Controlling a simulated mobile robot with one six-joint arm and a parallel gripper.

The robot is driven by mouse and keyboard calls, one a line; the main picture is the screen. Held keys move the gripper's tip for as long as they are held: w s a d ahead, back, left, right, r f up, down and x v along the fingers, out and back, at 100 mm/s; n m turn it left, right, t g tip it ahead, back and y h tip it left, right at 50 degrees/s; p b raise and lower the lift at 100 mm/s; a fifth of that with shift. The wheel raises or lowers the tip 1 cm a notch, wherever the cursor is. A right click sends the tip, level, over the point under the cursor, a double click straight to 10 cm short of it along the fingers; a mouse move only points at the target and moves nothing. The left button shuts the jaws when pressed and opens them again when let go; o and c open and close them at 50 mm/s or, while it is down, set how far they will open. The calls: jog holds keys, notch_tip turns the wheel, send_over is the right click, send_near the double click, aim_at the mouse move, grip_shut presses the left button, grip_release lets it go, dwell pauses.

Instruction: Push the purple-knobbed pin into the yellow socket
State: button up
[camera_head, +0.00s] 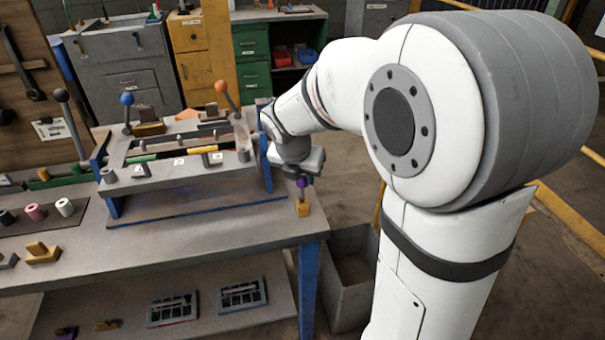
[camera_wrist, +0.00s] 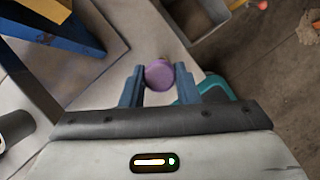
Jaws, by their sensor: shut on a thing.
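The purple knob (camera_head: 301,183) of the pin shows below my gripper (camera_head: 302,178) in the head view. In the wrist view the round purple knob (camera_wrist: 159,74) sits between the two blue fingers of my gripper (camera_wrist: 159,72), which are shut on it. The yellow socket (camera_head: 303,209) stands at the right front corner of the workbench, directly below the knob. A short grey length shows between knob and socket. I cannot tell how deep the pin sits. The socket is hidden in the wrist view.
A blue-ended fixture frame (camera_head: 180,165) with levers stands on the workbench (camera_head: 215,230) left of my gripper. A grey open bin (camera_head: 350,270) stands on the floor beyond the bench's right edge. A teal object (camera_wrist: 215,88) lies by the right finger in the wrist view.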

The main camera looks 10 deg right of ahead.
aim_at(300, 186)
jog(key=shift+f+b, duration=1.5)
jog(key=shift+f, duration=1.1)
jog(key=o, duration=1)
jog(key=shift+o, duration=0.2)
jog(key=p+v, duration=0.1)
jog(key=v, duration=0.7)
jog(key=s+d+m+y+p, duration=0.1)
jog(key=s+m+p, duration=0.1)
jog(key=s+m, duration=0.7)
jog(key=s+d+r+m+g+y+p, duration=0.1)
jog(key=s+m, duration=0.8)
jog(key=m, duration=1.1)
jog(key=shift+r+p, duration=0.35)
jog(key=shift+p, duration=0.1)
